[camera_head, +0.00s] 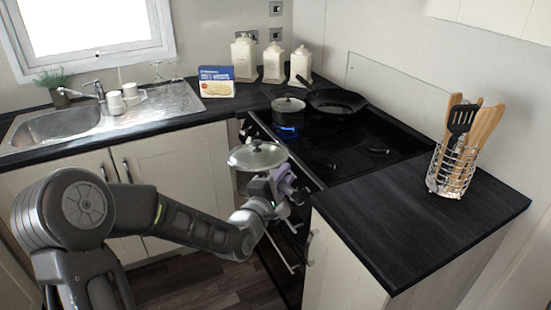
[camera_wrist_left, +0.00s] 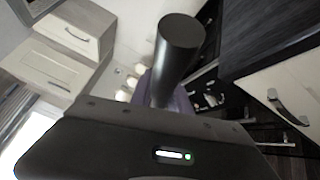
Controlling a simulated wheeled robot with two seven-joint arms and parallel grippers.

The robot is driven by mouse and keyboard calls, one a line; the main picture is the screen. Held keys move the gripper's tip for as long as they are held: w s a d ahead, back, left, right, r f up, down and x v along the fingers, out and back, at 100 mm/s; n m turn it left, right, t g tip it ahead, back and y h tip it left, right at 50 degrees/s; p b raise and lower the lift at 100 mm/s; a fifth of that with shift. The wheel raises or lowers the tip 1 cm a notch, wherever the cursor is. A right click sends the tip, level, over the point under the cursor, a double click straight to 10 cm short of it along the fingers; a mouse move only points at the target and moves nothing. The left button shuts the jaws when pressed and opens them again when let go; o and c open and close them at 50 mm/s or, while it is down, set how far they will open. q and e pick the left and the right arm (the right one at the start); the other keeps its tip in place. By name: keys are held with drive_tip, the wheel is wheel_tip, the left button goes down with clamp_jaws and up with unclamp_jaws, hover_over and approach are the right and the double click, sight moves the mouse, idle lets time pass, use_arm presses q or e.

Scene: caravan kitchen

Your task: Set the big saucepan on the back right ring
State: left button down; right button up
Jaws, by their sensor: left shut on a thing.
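The big saucepan with a glass lid (camera_head: 257,155) is in the air in front of the cooker, roughly level. My left gripper (camera_head: 281,182) is shut on its handle, below and to the right of the lid. In the left wrist view the dark round handle (camera_wrist_left: 178,48) sticks up from the purple fingers; the pan's body is not clear there. The black hob (camera_head: 335,160) lies to the right of the pan. Its back right ring (camera_head: 376,150), near the wall, looks bare. My right gripper is not in view.
A small lidded saucepan (camera_head: 288,106) stands on the front left ring, with a blue flame by it. A frying pan (camera_head: 338,102) sits at the back left. A utensil holder (camera_head: 450,172) stands on the near worktop (camera_head: 400,220), otherwise clear. A box (camera_head: 216,82) and canisters (camera_head: 274,62) stand behind.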

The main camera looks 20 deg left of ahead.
use_arm(q)
drive_tip(key=s+d+f+y, duration=0.1)
drive_tip(key=s+d+f, duration=0.2)
drive_tip(key=f, duration=0.6)
drive_tip(key=shift+d+n, duration=0.4)
drive_tip(key=shift+d, duration=0.4)
drive_tip(key=shift+a, duration=0.1)
